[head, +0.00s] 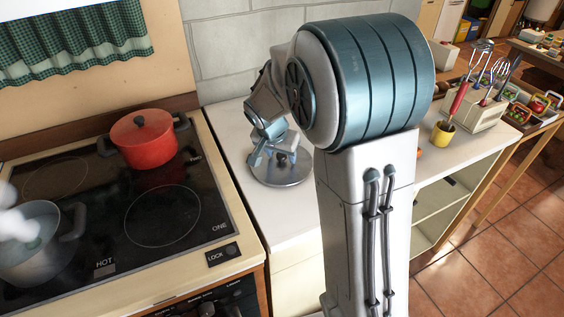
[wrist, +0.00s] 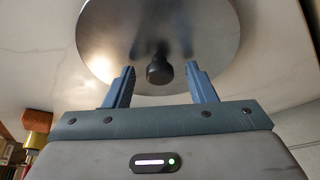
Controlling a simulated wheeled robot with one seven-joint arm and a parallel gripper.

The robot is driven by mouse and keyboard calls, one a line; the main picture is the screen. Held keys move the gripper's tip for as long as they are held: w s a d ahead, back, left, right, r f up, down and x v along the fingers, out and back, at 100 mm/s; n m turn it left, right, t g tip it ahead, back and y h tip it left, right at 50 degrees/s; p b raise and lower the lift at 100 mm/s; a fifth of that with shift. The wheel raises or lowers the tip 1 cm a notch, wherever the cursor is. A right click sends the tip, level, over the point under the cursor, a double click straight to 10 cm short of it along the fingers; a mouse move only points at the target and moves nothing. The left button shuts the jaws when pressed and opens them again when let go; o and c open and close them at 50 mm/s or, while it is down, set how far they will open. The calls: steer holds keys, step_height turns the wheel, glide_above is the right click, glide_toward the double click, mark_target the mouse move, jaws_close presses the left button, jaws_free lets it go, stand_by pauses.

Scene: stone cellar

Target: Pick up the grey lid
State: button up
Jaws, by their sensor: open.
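The grey lid (head: 281,172) is a round metal disc lying on the white counter, just right of the stove. In the wrist view the lid (wrist: 110,45) fills the top middle, with its dark round knob (wrist: 159,73) between and slightly beyond my fingertips. My gripper (wrist: 161,72) is open, one blue finger on each side of the knob, with gaps on both sides. In the head view my gripper (head: 275,155) is over the lid and partly covers it. I cannot tell whether the fingers touch the lid.
Left is a black stove top (head: 110,235) with a red lidded pot (head: 145,145) and a steaming grey pot (head: 35,255). Right on the counter stand a yellow cup (head: 443,134) and a utensil holder (head: 484,112). A tiled wall (head: 230,50) is behind. Counter around the lid is clear.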

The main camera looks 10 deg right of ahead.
jaws_close()
steer(key=shift+r, duration=0.1)
